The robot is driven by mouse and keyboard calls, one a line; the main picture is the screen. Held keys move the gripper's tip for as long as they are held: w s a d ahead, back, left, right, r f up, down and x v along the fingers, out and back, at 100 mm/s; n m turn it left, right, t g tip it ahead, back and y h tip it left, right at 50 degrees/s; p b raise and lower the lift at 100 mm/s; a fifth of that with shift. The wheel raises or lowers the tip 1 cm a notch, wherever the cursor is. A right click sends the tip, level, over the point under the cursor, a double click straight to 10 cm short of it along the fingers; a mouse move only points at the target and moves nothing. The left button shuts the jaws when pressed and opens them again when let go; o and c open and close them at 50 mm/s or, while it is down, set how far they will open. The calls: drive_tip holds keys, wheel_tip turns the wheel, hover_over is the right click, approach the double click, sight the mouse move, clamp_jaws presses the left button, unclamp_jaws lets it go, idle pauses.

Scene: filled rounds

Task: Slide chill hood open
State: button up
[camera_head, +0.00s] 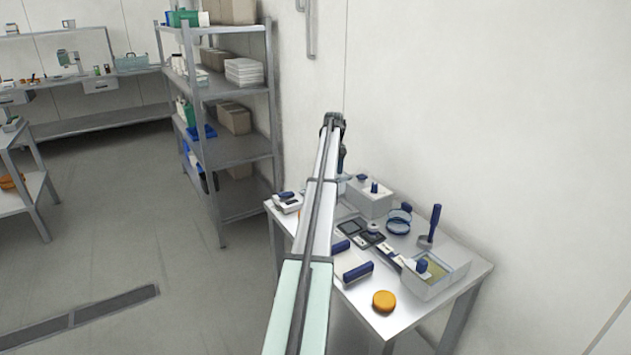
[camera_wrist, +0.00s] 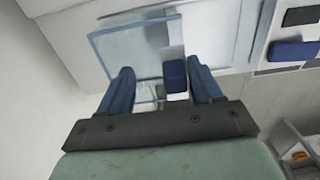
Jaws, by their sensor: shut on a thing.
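In the wrist view, a clear, pale-framed pane (camera_wrist: 118,48), which I take for the chill hood's cover, lies under my gripper (camera_wrist: 160,68). A dark blue handle (camera_wrist: 175,76) on it stands between the two blue fingers, nearer the right one. My gripper is shut on this handle. In the head view, my arm reaches over the table's far left part and hides most of the gripper. A white box (camera_head: 372,206) with blue knobs stands just right of the arm's end. How far the pane is open cannot be told.
The table (camera_head: 465,262) also holds a white tub (camera_head: 432,286) with a blue knob, a blue-rimmed clear dish (camera_head: 399,222), a blue-handled scoop (camera_head: 432,226), small devices and an orange disc (camera_head: 384,301). A grey shelf rack (camera_head: 233,92) stands left, a wall behind.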

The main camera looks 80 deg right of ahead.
drive_tip(key=shift+s+d+f, duration=0.15)
drive_tip(key=shift+s+f, duration=0.4)
idle(0.5)
drive_tip(key=o, duration=0.7)
drive_tip(key=shift+s+d, duration=0.15)
drive_tip(key=shift+c, duration=0.5)
drive_tip(key=shift+r, duration=0.1)
drive_tip(key=shift+o, duration=0.3)
drive_tip(key=shift+d+r, duration=0.1)
drive_tip(key=shift+r, duration=0.3)
drive_tip(key=shift+o, duration=1.4)
drive_tip(key=shift+r, duration=0.35)
drive_tip(key=shift+w+r, duration=0.15)
drive_tip(key=shift+r, duration=1.3)
drive_tip(key=shift+w+r, duration=0.1)
drive_tip(key=shift+r, duration=1.35)
